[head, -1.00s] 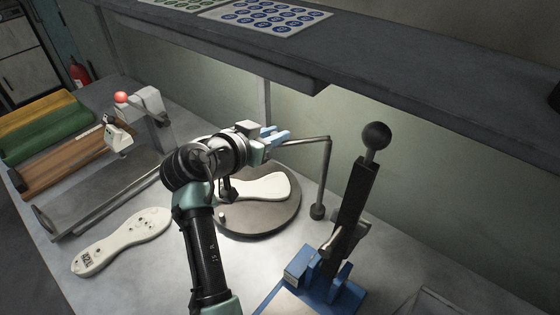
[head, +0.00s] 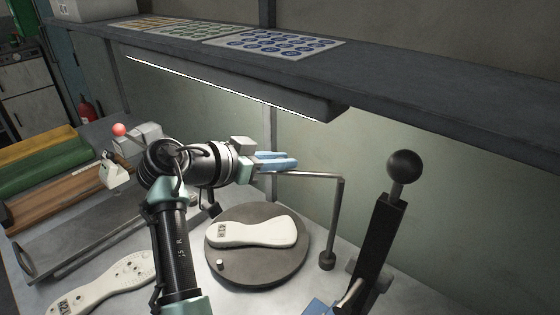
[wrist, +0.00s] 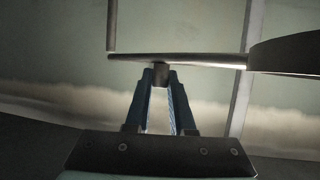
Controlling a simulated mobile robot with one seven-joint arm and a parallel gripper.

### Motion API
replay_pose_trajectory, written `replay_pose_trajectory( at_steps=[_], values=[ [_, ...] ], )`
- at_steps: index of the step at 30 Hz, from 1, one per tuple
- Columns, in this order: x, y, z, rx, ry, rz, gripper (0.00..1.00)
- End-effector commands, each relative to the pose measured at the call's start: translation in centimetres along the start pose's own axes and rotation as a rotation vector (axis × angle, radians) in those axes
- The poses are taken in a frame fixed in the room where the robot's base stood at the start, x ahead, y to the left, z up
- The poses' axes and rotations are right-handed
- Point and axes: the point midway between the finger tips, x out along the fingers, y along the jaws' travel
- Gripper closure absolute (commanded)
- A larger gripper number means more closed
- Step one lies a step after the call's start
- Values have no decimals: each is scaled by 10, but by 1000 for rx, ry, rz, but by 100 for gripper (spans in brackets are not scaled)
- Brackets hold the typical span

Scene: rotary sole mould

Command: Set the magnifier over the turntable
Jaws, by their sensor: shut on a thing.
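The magnifier's thin metal arm (head: 318,175) bends at the top of an upright post standing on a dark round foot (head: 327,261). My gripper (head: 284,163) has blue fingers beside this arm. In the wrist view the fingers (wrist: 160,78) are shut on a short stub under the horizontal arm (wrist: 190,60). A dark disc (wrist: 290,53), apparently the magnifier's head, is at the arm's right end. In the head view I cannot make this disc out clearly. The round grey turntable (head: 255,272) lies below my gripper and carries a white sole (head: 255,233).
A lever with a black ball (head: 405,166) stands at the right. A shelf edge (head: 300,100) with a lamp overhangs the back. Another white sole (head: 105,285) lies at the front left. A white device with a red ball (head: 119,130) and coloured boards (head: 45,150) are left.

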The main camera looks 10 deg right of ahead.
Motion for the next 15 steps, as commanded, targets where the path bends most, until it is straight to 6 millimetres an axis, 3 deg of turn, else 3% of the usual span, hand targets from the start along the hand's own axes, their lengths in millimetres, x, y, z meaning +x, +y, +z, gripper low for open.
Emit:
replay_pose_trajectory(
  at_steps=[2, 3, 8, 15],
  values=[
    [0, 0, 1, -1, -3, 1, 100],
    [0, 0, 1, -1, -3, 1, 76],
    [0, 1, 1, -1, -2, 1, 48],
    [0, 0, 0, 0, -1, 1, 48]
  ],
)
